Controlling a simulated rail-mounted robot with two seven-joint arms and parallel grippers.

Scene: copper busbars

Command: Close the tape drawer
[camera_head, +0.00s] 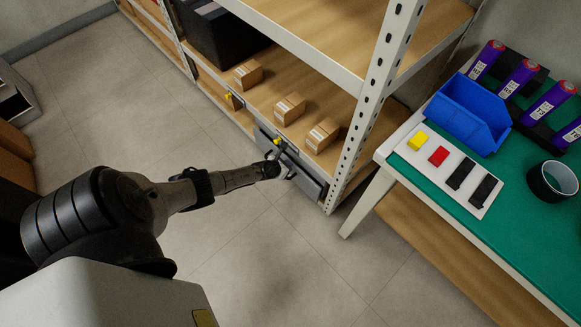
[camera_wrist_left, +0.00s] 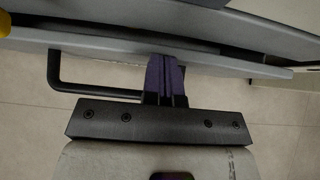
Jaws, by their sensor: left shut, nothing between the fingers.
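The tape drawer (camera_head: 308,184) is a grey drawer low in the shelving unit, under the bottom wooden shelf. In the left wrist view its front (camera_wrist_left: 100,48) runs across the top, with a dark gap behind it, so it looks slightly open. A black bar handle (camera_wrist_left: 85,88) sticks out from the front. My left gripper (camera_head: 284,168) is at the drawer front. In the left wrist view its shut, empty fingers (camera_wrist_left: 165,75) point at the front, beside the handle's right end; I cannot tell if they touch. My right gripper is out of view.
Small cardboard boxes (camera_head: 289,109) sit on the shelf above. The perforated shelf post (camera_head: 370,105) stands right of the drawer. A workbench with a green mat (camera_head: 480,218) and blue bin (camera_head: 468,115) is further right. The floor (camera_head: 290,255) in front is clear.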

